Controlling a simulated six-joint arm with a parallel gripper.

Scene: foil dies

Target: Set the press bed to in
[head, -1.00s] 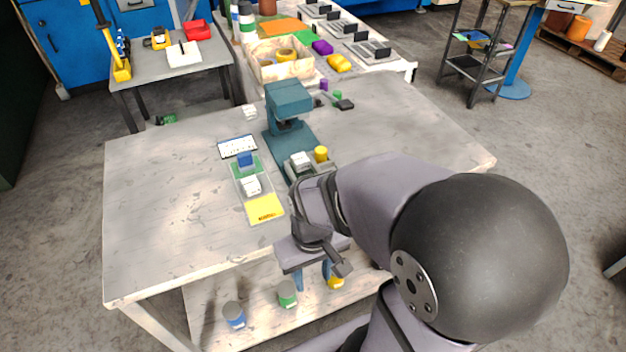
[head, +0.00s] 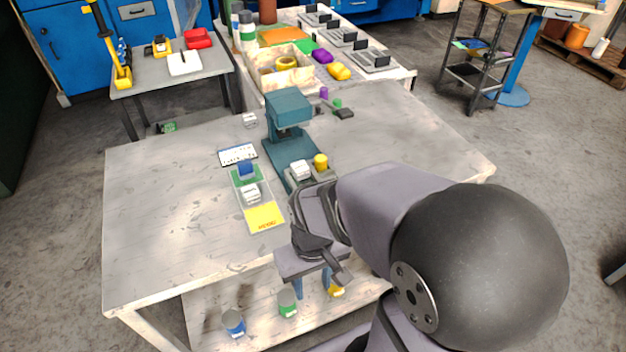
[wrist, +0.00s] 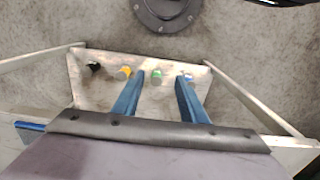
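The teal press (head: 288,106) stands upright near the middle of the table, its base reaching toward me. At the front of that base is a grey bed (head: 322,174) carrying a white block (head: 300,170) and a yellow knob (head: 320,161). My arm hides the bed's near side, so I cannot tell exactly how far out it sits. My gripper (head: 312,284) hangs in front of the table's near edge, apart from the press.
Capped jars (head: 288,301) stand on the lower shelf. The table's left side (head: 160,210) is clear.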

